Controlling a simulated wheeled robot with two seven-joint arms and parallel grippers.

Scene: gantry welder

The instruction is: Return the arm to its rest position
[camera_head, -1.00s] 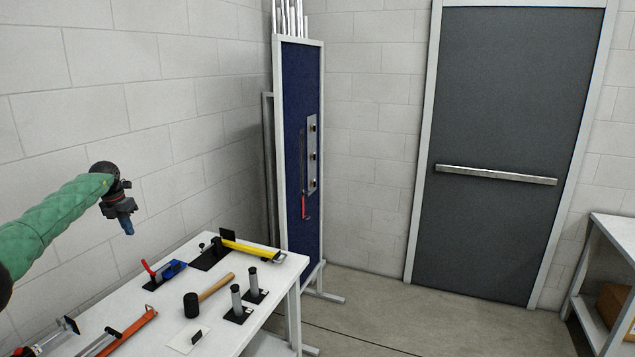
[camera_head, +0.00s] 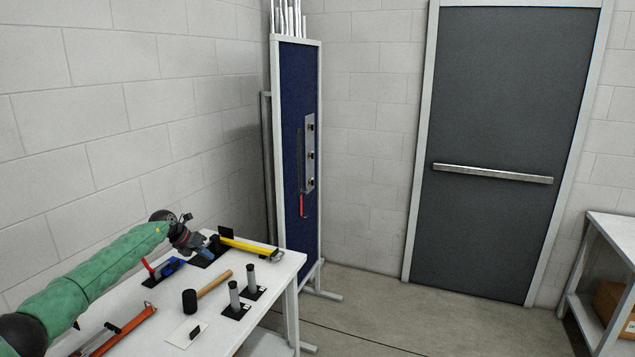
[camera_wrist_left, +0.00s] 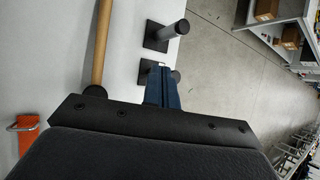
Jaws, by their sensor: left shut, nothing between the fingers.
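My left arm, in a green sleeve, reaches in from the left of the head view. Its gripper (camera_head: 205,254) is shut and empty, above the far part of the white table, near the black stand by the yellow tool. In the left wrist view the blue fingers (camera_wrist_left: 162,88) are together, with the table and floor beyond them. My right gripper is in neither view.
The white table (camera_head: 232,338) holds a mallet (camera_head: 190,301), a yellow tool (camera_head: 249,247), a red-and-blue tool (camera_head: 170,267), an orange tool (camera_head: 123,333) and two grey posts (camera_head: 234,294). A blue panel (camera_head: 288,130) stands behind. Floor (camera_head: 390,310) is open right.

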